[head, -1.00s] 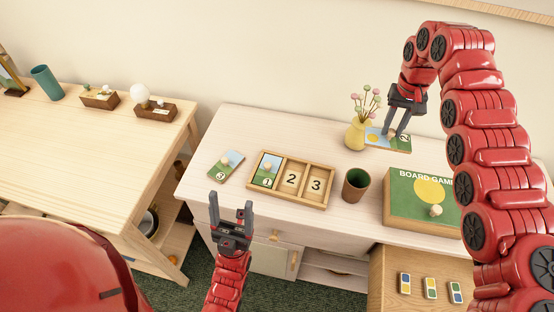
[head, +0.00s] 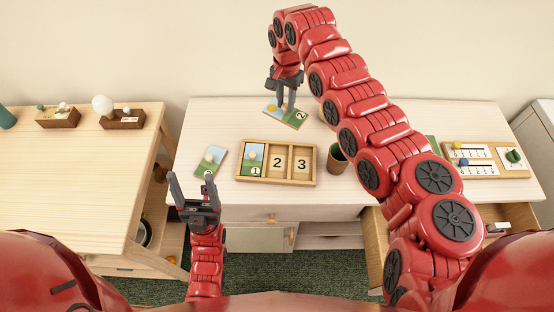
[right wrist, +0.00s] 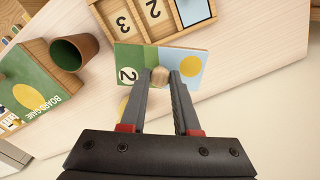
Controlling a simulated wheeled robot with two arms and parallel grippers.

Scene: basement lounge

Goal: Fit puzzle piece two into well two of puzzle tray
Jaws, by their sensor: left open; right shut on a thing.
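The puzzle tray (head: 239,178) lies on the pale desk with three wells in a row. A picture piece marked 1 (head: 252,157) sits in the left well; well two (head: 277,164) and the well marked 3 (head: 301,165) are empty. My right gripper (head: 285,108) is shut on the knob of puzzle piece two (head: 298,118), behind the tray. The right wrist view shows the fingers (right wrist: 161,75) around the knob, with piece two (right wrist: 132,57) flat beyond them and the tray (right wrist: 193,31) past it. My left gripper (head: 191,178) is open and empty, in front of the desk.
Another picture piece (head: 211,157) lies left of the tray. A brown cup (head: 337,160) stands just right of it. A green board game box (right wrist: 36,83) lies beyond the cup. A side table (head: 70,185) adjoins at left.

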